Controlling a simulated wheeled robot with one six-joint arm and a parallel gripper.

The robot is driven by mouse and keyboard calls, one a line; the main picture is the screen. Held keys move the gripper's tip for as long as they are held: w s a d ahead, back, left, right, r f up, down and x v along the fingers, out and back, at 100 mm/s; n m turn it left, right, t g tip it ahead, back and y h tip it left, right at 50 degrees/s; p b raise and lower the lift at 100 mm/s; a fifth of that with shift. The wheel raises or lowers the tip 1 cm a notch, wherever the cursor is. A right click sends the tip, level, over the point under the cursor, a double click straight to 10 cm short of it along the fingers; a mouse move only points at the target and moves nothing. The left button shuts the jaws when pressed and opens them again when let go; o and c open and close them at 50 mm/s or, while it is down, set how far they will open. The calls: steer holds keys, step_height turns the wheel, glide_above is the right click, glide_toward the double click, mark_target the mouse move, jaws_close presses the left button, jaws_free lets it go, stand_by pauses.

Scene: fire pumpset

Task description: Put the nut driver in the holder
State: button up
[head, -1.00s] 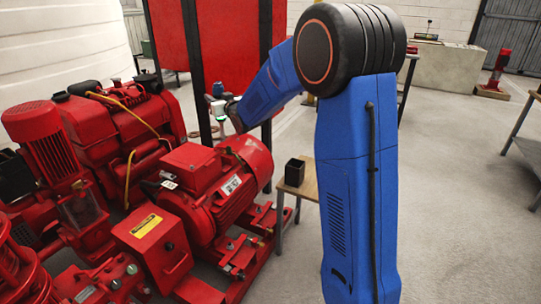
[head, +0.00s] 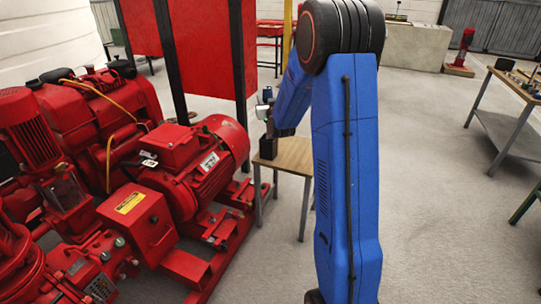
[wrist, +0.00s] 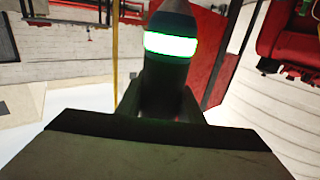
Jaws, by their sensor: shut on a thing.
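The nut driver (wrist: 168,45) appears to be the dark teal tool with a bright green band in the wrist view. My gripper (wrist: 162,100) is shut around its lower, dark part. In the head view my gripper (head: 264,108) is small, partly beside my blue arm. The holder looks to be the small black open-topped box (head: 268,148) on a wooden-topped table. In the head view my gripper appears just above this box; its depth relative to the box is hard to tell. The tool's lower end is hidden.
The small wooden table (head: 290,152) stands right of the red pumpset (head: 190,165). A red panel (head: 205,50) on dark posts stands behind. A workbench (head: 505,88) with items is at the right. The floor between is clear.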

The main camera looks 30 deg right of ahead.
steer(key=shift+s+d+f, duration=0.1)
steer(key=shift+d+f, duration=0.05)
steer(key=shift+f, duration=4.95)
steer(key=o, duration=1.2)
steer(key=shift+f, duration=0.15)
